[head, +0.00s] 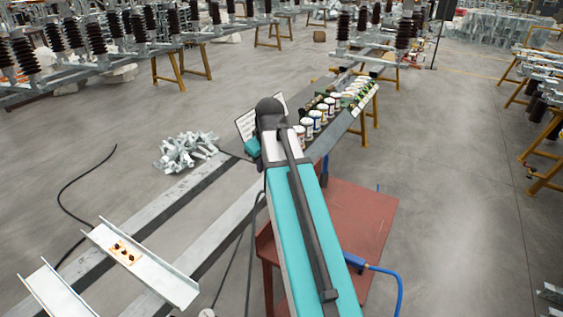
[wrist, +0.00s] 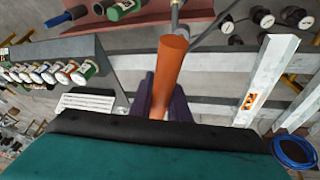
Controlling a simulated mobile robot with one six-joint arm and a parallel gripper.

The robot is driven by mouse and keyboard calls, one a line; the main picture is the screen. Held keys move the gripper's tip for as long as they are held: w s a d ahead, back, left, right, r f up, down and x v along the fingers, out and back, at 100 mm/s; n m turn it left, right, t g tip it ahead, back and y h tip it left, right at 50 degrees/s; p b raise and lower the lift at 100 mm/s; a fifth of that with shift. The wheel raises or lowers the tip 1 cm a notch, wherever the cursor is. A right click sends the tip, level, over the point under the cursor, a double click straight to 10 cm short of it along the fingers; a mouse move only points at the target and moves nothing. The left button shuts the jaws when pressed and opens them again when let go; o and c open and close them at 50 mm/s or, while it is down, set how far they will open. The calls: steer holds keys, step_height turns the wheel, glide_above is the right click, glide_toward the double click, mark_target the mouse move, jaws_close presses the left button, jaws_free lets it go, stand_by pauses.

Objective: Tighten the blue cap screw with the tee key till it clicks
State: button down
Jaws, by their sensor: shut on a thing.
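My gripper (wrist: 163,104) has dark purple fingers shut on an orange cylindrical handle (wrist: 171,62) in the wrist view. I take this for the tee key; a grey metal part shows at its far end, and no crossbar can be made out. In the head view my own arm hides the gripper and the key. I cannot make out the blue cap screw in either view. A small orange plate with dark pieces (head: 125,252) sits on a pale metal channel (head: 160,272); it also shows in the wrist view (wrist: 250,100), apart from the key.
A row of white cans (head: 315,121) stands on a grey bench beyond my arm. A red table (head: 365,215) stands at its right, with a blue hose (head: 398,285) beside it. Metal pieces (head: 187,152) lie piled on the left.

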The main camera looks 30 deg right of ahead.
steer(key=w+a+f+m+b, duration=0.1)
steer(key=a+f+b, duration=0.1)
steer(key=a, duration=0.5)
steer(key=w+a+f+m+h+b, duration=0.1)
steer(key=a+f+b, duration=0.2)
steer(key=a, duration=0.4)
steer(key=w+a+f+m+b, duration=0.1)
steer(key=a+f+b, duration=0.1)
steer(key=a+b, duration=0.3)
steer(key=shift+a+f, duration=0.35)
steer(key=shift+a, duration=0.95)
